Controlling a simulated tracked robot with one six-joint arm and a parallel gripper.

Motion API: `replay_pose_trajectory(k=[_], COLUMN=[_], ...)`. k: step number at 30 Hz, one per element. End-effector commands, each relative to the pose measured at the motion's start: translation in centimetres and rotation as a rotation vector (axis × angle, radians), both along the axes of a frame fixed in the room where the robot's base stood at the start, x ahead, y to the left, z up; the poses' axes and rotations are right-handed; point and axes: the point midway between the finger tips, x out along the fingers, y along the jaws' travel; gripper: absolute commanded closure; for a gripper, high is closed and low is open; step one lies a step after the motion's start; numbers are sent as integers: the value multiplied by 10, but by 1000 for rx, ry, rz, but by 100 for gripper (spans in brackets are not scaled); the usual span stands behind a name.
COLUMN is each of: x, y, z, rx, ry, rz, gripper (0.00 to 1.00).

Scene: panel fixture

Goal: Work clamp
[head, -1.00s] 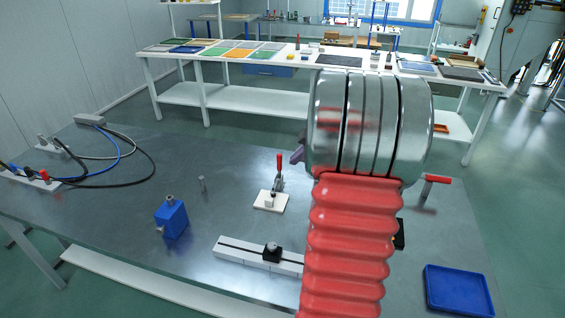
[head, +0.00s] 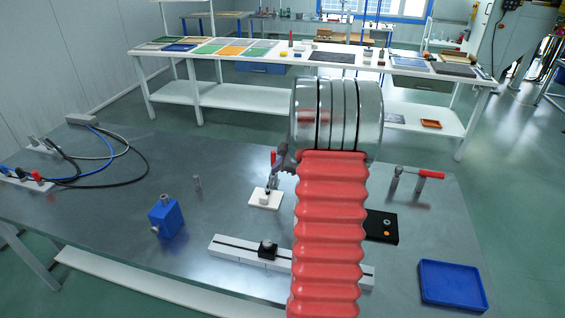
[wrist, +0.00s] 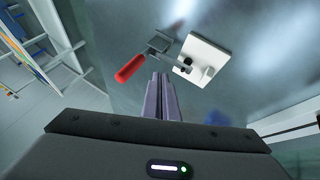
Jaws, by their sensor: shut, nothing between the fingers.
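The toggle clamp stands on a white base plate (head: 265,199) in the middle of the grey table in the head view. Its red handle (head: 273,158) points up. In the wrist view the red handle (wrist: 130,68) lies left of the white base plate (wrist: 207,61), with the metal linkage (wrist: 158,44) between them. My gripper (head: 281,158) is beside the handle in the head view, partly hidden by my arm. In the wrist view my gripper's fingers (wrist: 160,77) are together and empty, close to the handle and linkage. I cannot tell whether they touch.
A blue block (head: 166,217) and a white rail (head: 235,248) with a black slider are near the clamp. A black plate (head: 382,226), a red-handled fixture (head: 430,174) and a blue tray (head: 451,284) are to the right. Cables (head: 125,160) lie at left.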

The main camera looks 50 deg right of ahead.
Motion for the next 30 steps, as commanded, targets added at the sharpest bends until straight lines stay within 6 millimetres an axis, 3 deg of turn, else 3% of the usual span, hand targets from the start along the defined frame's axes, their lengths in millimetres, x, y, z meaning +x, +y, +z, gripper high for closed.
replay_pose_trajectory(k=[12, 30], x=[27, 30], y=[-27, -28], z=[1, 1], rx=[-1, 10], ry=[0, 5], rz=[2, 2], gripper=[100, 100])
